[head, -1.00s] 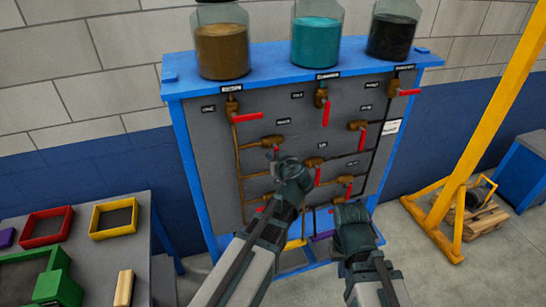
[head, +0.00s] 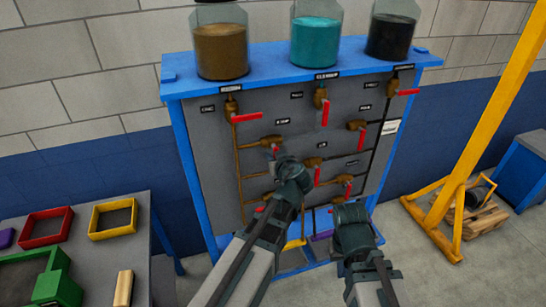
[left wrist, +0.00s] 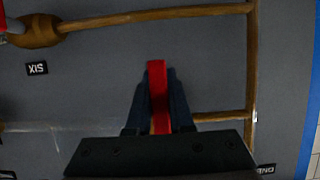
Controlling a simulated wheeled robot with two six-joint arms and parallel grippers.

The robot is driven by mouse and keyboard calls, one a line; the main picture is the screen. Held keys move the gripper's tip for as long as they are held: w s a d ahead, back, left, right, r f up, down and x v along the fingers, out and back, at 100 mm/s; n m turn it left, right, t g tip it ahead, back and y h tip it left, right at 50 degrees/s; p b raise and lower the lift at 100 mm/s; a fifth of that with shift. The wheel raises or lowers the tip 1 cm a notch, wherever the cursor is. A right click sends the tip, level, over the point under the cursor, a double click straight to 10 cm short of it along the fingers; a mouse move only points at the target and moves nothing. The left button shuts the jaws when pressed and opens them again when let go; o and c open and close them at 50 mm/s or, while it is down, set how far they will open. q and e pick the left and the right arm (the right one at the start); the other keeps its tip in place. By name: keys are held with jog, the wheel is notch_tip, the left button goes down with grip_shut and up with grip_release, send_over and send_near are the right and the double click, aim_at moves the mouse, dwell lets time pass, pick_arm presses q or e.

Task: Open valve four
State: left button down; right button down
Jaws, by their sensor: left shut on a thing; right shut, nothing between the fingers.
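The upright grey panel (head: 212,140) carries several brass valves with red handles. My left gripper (head: 275,156) is at the brass valve (head: 264,142) in the left-middle of the panel. Its fingers are shut on that valve's red handle (left wrist: 158,95), which points across the horizontal pipe (left wrist: 218,117). The valve's label (head: 283,122) is too blurred to read in the head view, and its body is hidden by the gripper in the left wrist view. A label reading SIX (left wrist: 37,68) shows upside down there. My right gripper (head: 345,210) is shut and empty, low before the panel.
Another brass valve (head: 312,162) with a red handle is close right of my left gripper. Three jars, brown (head: 221,50), teal (head: 316,42) and black (head: 390,36), stand on the blue frame's top. A table with trays (head: 113,219) is at left; a yellow post (head: 490,120) at right.

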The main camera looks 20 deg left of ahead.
dwell(0.7)
pick_arm(q)
jog(key=m+y, duration=0.1)
jog(key=s+a+m+g+y, duration=0.1)
jog(key=a+m, duration=0.1)
jog(key=m, duration=0.1)
jog(key=shift+s+r+y+b, duration=0.2)
jog(key=shift+r+y+b, duration=0.05)
jog(key=shift+y+b, duration=0.15)
jog(key=m, duration=0.1)
jog(key=a+r+m+y, duration=0.1)
jog(key=s+m+g+y+b, duration=0.1)
jog(key=m, duration=0.1)
jog(key=shift+a+r, duration=0.2)
jog(key=shift+r, duration=0.1)
jog(key=m+y, duration=0.1)
jog(key=r+m+b, duration=0.1)
jog(key=shift+s+a+r+m+y, duration=0.1)
jog(key=shift+s+a+m+y, duration=0.1)
jog(key=shift+m+y, duration=0.2)
jog(key=shift+a+r+m+t+y+b, duration=0.1)
jog(key=shift+r+m+t+y+b, duration=0.35)
jog(key=shift+m, duration=0.85)
jog(key=shift+r, duration=0.35)
jog(key=c, duration=0.8)
grip_release()
